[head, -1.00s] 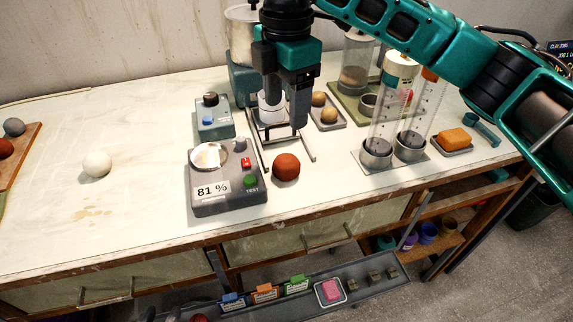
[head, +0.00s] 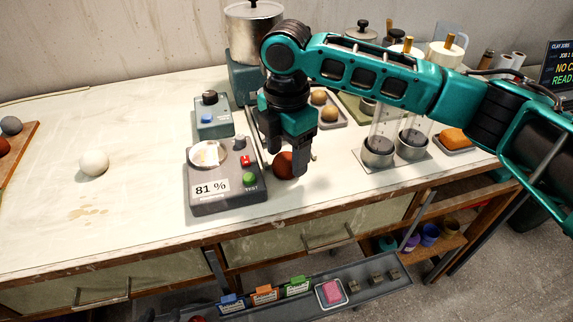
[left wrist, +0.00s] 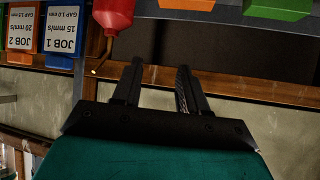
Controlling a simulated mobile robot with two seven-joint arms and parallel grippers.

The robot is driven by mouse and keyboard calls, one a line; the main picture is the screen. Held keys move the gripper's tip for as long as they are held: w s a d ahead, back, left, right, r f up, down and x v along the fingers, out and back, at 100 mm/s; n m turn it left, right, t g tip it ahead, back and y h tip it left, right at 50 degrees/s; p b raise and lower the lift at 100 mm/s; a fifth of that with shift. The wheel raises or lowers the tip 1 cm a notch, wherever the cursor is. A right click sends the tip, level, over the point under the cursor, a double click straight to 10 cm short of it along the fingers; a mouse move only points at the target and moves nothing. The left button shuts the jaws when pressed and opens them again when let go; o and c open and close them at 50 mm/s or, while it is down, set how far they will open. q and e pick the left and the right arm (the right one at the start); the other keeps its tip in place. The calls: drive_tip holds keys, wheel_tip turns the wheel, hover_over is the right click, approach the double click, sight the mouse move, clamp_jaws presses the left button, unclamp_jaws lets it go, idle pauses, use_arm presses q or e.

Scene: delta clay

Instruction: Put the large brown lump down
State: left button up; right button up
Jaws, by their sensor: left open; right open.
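The large brown lump, a reddish-brown ball (head: 284,166), rests on the pale bench top just right of the grey tester reading 81 % (head: 228,190). My right gripper (head: 287,160) is open and low over the bench, its fingers at the lump and partly hiding it. Whether the fingers touch it I cannot tell. My left gripper (left wrist: 157,82) is open and empty in the left wrist view, and it does not show in the head view.
A white ball (head: 94,163) lies left on clear bench. A small grey device (head: 213,118) stands behind the tester. Clear cylinders (head: 382,130) stand right of the gripper. A shelf with coloured cards (head: 265,293) runs below the bench front.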

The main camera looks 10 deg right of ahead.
drive_tip(key=shift+f, duration=0.65)
drive_tip(key=c, duration=0.9)
drive_tip(key=shift+r, duration=0.15)
